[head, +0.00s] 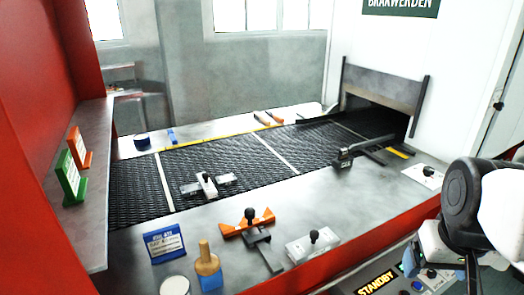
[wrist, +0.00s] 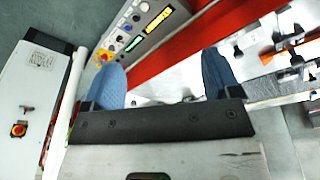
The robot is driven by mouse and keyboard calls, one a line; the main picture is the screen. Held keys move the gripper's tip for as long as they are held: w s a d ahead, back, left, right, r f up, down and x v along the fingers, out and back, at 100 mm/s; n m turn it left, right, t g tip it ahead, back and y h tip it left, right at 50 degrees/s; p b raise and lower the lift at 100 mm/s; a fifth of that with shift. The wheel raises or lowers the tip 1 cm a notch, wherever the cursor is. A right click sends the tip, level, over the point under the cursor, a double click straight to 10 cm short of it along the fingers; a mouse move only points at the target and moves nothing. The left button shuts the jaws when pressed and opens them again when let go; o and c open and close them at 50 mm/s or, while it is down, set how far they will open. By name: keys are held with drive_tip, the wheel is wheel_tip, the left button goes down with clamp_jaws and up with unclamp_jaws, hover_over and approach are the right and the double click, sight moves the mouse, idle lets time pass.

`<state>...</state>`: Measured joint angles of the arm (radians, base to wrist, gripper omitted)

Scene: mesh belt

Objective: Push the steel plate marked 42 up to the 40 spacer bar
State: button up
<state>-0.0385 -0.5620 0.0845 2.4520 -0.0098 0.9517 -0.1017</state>
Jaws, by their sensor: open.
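A grey steel plate with a black knob (head: 208,184) lies on the mesh belt at left. Similar knobbed plates lie on the front ledge (head: 312,245) and farther right (head: 425,176). No number is legible, so I cannot tell which plate is marked 42. An orange bar with a dark knob (head: 262,217) lies on the front ledge beside a dark T-shaped piece (head: 262,250). I cannot tell which object is the 40 spacer bar. My gripper's blue fingers (wrist: 164,82) are apart and empty in the wrist view; my arm is at right in the head view.
The dark mesh belt (head: 235,165) runs toward a slot in the white machine (head: 385,60), with pale lines across it. A blue card (head: 164,243), a wooden-handled tool (head: 207,262) and a white roll (head: 175,286) crowd the front left. Green (head: 70,177) and orange (head: 79,148) stands sit on the left shelf.

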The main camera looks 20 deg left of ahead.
drive_tip(key=w+a+r+n, duration=0.2)
drive_tip(key=w+a+n, duration=0.15)
drive_tip(key=w, duration=0.35)
drive_tip(key=w+a+r+n, duration=0.2)
drive_tip(key=w+a+n, duration=0.15)
drive_tip(key=w, duration=0.35)
drive_tip(key=n+g, duration=0.2)
drive_tip(key=n, duration=1.6)
hover_over(229, 177)
drive_tip(key=f, duration=1.6)
drive_tip(key=shift+s+d, duration=0.1)
drive_tip(key=shift+d, duration=0.3)
drive_tip(key=shift+a+f, duration=0.2)
drive_tip(key=shift+a, duration=0.25)
drive_tip(key=shift+f, duration=0.15)
drive_tip(key=shift+f, duration=3.75)
